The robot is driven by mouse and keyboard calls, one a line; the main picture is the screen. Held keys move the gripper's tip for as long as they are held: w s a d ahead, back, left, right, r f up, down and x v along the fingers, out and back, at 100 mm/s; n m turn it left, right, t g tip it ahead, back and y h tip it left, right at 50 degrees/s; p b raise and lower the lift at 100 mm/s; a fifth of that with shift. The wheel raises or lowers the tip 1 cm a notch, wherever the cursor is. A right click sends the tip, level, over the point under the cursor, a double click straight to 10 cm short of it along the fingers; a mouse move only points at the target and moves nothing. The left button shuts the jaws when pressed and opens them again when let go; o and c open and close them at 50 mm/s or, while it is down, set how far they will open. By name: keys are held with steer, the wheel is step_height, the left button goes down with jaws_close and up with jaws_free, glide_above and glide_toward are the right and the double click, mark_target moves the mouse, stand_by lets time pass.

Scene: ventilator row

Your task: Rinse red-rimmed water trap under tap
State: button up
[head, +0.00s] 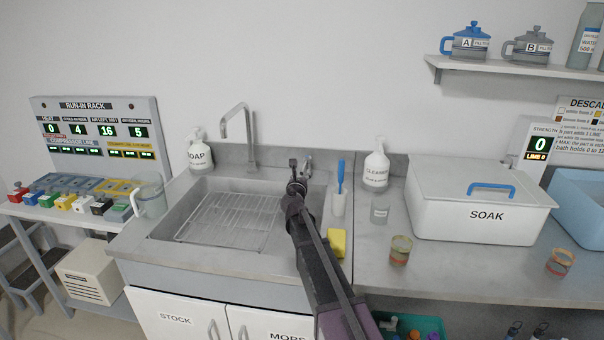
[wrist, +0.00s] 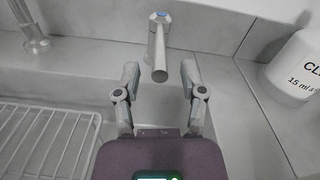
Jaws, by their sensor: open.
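My gripper (head: 298,172) is open and empty at the back right of the sink. In the wrist view its fingers (wrist: 160,82) stand on either side of a grey tap lever (wrist: 158,45) with a blue mark, without visible contact. The lever also shows in the head view (head: 308,165). The tap spout (head: 239,108) arches at the back of the sink (head: 200,190); no water shows. Two small cups with reddish bands stand on the right counter: one near the sink (head: 400,250), one farther right (head: 561,262). I cannot tell which is the red-rimmed water trap.
A wire rack (head: 228,222) lies in the sink. A yellow sponge (head: 337,242), a blue brush (head: 340,178) in a holder, a cleaner bottle (head: 376,168) and a clear cup (head: 379,212) stand right of the basin. A white SOAK box (head: 480,215) fills the counter behind the cups.

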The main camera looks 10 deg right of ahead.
steer(key=shift+x, duration=0.95)
jaws_close()
